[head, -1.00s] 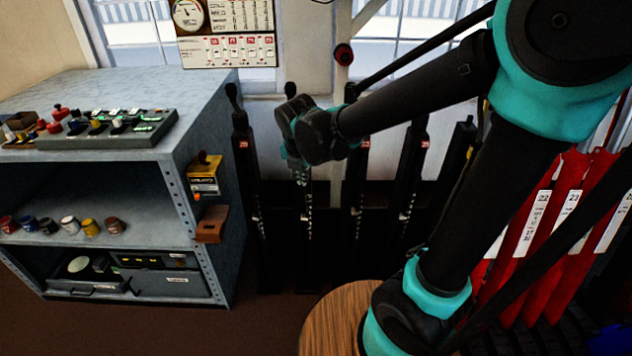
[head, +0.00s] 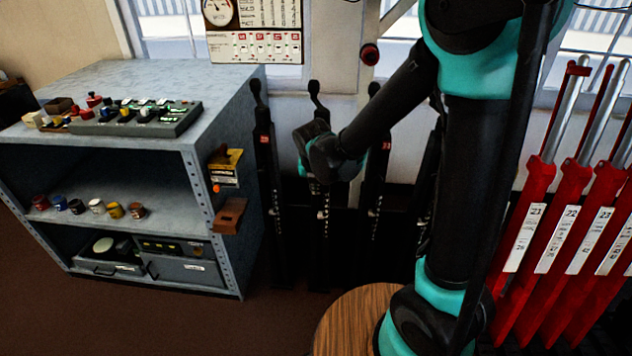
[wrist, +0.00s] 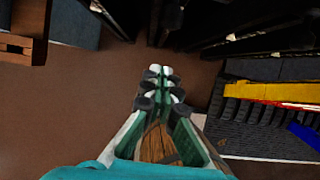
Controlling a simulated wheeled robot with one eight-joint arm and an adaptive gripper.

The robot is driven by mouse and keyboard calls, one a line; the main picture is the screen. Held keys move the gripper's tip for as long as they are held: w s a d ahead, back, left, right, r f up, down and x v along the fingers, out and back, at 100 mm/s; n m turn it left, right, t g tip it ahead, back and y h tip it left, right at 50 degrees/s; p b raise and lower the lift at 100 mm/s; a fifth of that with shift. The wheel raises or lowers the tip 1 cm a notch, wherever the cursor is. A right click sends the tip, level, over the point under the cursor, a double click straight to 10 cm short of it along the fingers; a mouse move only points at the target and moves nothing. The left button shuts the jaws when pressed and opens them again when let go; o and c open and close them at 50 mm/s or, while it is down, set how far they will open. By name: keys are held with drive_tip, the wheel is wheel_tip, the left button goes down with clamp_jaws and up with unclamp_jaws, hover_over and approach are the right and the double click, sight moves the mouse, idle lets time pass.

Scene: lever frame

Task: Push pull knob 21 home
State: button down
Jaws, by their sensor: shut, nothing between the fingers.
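No knob can be read for certain as pull knob 21. A red lever (head: 524,235) at the right of the head view has a white plate that reads 21, and its top has a red handle. A row of dark upright levers with small red number plates stands at mid-picture, with a dark knobbed lever (head: 262,125) at its left; their numbers are too small to read surely. My wrist is in front of that row and covers part of one lever. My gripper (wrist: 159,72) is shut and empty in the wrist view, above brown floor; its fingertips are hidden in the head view.
A grey shelf unit (head: 230,130) stands left of the levers, with a control box (head: 140,118) on top. A wooden bracket (head: 229,215) juts from its side. More red levers (head: 590,240) stand at right. Floor before the shelf is clear.

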drive_tip(key=shift+w+d+f, duration=0.1)
drive_tip(key=shift+w+f, duration=0.15)
drive_tip(key=shift+w, duration=0.85)
drive_tip(key=shift+w+f, duration=0.2)
drive_tip(key=shift+w, duration=0.9)
drive_tip(key=shift+w, duration=0.1)
drive_tip(key=shift+w, duration=1.4)
